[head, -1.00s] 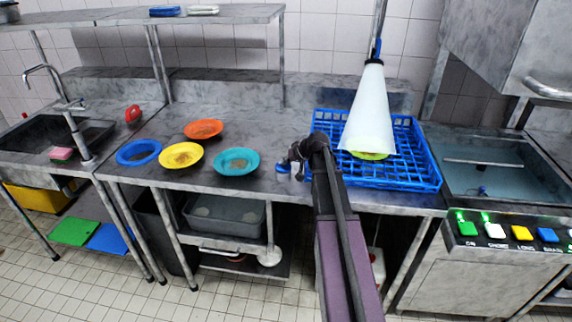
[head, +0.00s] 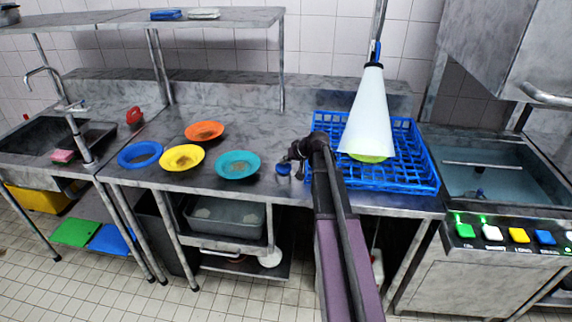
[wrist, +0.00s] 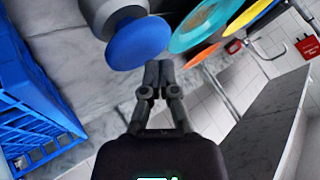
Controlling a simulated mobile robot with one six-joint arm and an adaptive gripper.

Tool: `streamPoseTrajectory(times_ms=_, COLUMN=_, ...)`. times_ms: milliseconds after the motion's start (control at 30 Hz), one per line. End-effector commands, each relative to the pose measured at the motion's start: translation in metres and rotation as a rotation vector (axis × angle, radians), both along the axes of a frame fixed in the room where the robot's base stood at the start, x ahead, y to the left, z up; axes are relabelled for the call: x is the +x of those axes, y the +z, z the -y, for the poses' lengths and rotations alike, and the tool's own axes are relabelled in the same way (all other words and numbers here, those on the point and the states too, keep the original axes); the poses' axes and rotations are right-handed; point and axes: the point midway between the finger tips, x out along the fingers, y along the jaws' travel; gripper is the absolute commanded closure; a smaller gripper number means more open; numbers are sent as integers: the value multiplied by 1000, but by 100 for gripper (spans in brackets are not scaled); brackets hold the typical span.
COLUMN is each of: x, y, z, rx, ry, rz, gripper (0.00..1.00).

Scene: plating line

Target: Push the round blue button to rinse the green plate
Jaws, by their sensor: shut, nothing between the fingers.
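The round blue button (head: 284,169) sits on a grey base on the steel counter, left of the blue rack. In the wrist view the button (wrist: 138,43) is large, just beyond my fingertips. My gripper (wrist: 157,75) is shut and empty, its tips close to the button's edge; I cannot tell if they touch it. In the head view my gripper (head: 297,157) is small and dark beside the button. A yellow-green plate (head: 369,158) lies in the rack, mostly hidden under a white cone (head: 366,115) below the hanging nozzle.
The blue rack (head: 428,185) stands right of my arm. Orange (head: 204,131), yellow (head: 181,158), teal (head: 238,165) and blue (head: 140,155) plates lie on the counter to the left. A panel of square coloured buttons (head: 518,235) is at the right, below a water basin.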

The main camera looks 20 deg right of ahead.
Motion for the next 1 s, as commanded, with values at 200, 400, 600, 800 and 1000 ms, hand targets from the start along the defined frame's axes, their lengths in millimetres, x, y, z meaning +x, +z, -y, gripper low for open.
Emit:
streamPoseTrajectory(times_ms=200, x=0, y=4, z=0, rx=0, ry=0, rz=0, gripper=100)
streamPoseTrajectory(times_ms=400, x=0, y=4, z=0, rx=0, ry=0, rz=0, gripper=100)
streamPoseTrajectory(times_ms=600, x=0, y=8, z=0, rx=0, ry=0, rz=0, gripper=100)
streamPoseTrajectory(times_ms=800, x=0, y=22, z=0, rx=0, ry=0, rz=0, gripper=100)
streamPoseTrajectory(times_ms=1000, x=0, y=37, z=0, rx=0, ry=0, rz=0, gripper=100)
